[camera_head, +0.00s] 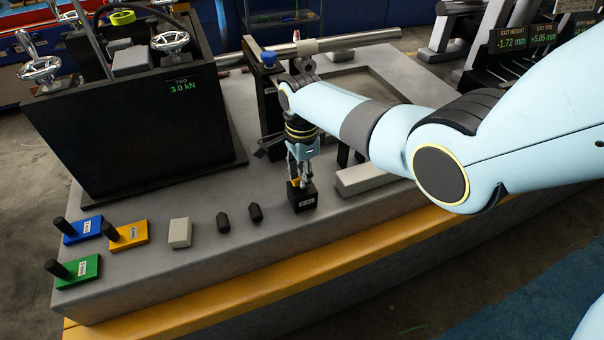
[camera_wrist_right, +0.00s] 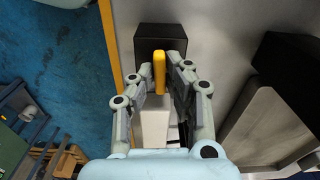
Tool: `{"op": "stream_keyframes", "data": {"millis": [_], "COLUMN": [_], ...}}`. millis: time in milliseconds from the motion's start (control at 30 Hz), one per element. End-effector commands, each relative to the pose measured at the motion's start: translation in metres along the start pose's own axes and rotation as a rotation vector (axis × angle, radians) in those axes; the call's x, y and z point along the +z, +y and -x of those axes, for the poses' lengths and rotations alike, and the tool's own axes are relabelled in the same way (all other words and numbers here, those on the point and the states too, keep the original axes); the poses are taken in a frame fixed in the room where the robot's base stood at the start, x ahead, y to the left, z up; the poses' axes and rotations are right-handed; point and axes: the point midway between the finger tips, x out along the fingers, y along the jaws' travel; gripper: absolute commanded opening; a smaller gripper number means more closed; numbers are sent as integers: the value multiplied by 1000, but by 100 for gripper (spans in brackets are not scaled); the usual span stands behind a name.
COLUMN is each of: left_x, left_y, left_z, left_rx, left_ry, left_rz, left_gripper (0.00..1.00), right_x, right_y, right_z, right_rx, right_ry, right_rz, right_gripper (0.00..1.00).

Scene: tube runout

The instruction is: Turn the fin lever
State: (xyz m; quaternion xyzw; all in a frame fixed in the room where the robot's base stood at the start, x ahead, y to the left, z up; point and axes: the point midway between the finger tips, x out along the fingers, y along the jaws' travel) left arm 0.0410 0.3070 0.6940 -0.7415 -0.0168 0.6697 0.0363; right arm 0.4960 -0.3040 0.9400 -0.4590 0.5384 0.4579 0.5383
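The fin lever is a small upright yellow fin on a black block (camera_head: 304,201) with a white label, near the front edge of the grey bench. In the right wrist view the yellow fin (camera_wrist_right: 159,72) stands in front of the black block top (camera_wrist_right: 160,38). My right gripper (camera_head: 300,178) points down just over the block. In the wrist view its two fingers (camera_wrist_right: 158,80) are apart, one on each side of the fin, with the right finger closer. A gap shows on the left; contact on the right is unclear. My left gripper is not in view.
A pale block (camera_head: 366,179) lies right of the lever. Two dark pegs (camera_head: 255,212), a pale block (camera_head: 180,233) and blue, yellow and green plates (camera_head: 78,271) with black handles lie to the left. A large black housing (camera_head: 130,130) stands behind them.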

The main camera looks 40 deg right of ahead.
Motion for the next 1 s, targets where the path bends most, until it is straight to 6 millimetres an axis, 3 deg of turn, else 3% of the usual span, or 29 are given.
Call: {"op": "stream_keyframes", "data": {"millis": [33,167,467,1000], "left_x": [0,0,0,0], "left_y": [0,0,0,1], "left_z": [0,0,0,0], "left_rx": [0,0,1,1], "left_ry": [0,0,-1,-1], "left_rz": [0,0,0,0], "left_gripper": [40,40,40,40], "right_x": [0,0,0,0], "right_y": [1,1,0,0], "right_z": [-1,-1,2,56], "right_rx": [2,1,0,-1], "right_ry": [0,-1,0,0], "right_rz": [3,7,8,8], "right_gripper": [18,35,35,35]}}
